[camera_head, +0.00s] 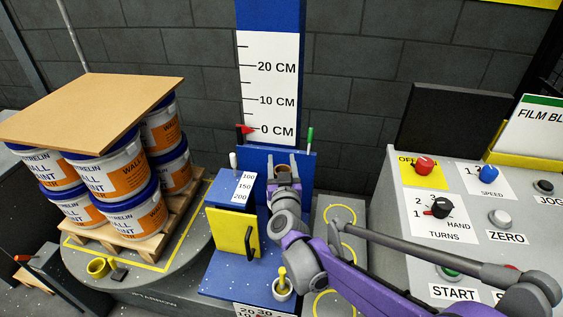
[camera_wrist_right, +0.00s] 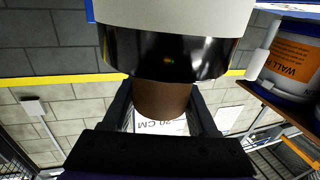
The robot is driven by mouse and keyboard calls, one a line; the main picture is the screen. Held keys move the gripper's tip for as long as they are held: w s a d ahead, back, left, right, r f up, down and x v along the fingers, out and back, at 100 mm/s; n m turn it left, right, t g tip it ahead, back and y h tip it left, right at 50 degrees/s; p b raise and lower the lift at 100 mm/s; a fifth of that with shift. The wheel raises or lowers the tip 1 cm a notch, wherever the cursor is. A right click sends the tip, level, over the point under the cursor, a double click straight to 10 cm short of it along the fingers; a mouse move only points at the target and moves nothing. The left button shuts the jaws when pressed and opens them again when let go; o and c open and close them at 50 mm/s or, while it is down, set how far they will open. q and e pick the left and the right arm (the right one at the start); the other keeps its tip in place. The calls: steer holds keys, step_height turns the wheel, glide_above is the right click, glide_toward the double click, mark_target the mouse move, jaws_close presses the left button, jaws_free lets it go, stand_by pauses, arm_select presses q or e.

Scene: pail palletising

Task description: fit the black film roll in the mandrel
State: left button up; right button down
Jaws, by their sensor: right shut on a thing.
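The brown core also shows in the head view (camera_head: 285,164); the black film is hidden there behind my gripper. I cannot make out the mandrel or whether the roll touches it. My left gripper is not in view.
A pallet (camera_head: 125,245) of stacked paint pails (camera_head: 128,170) under a brown board (camera_head: 95,112) stands on the turntable at left. A control panel (camera_head: 470,205) stands at right.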

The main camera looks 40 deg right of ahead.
steer(key=shift+f+b, duration=0.85)
steer(key=shift+f, duration=0.25)
steer(key=shift+f+b, duration=0.95)
steer(key=shift+f, duration=1.55)
steer(key=shift+c, duration=0.5)
jaws_free()
steer(key=p+v, duration=0.2)
steer(key=v, duration=0.9)
steer(key=shift+w, duration=0.1)
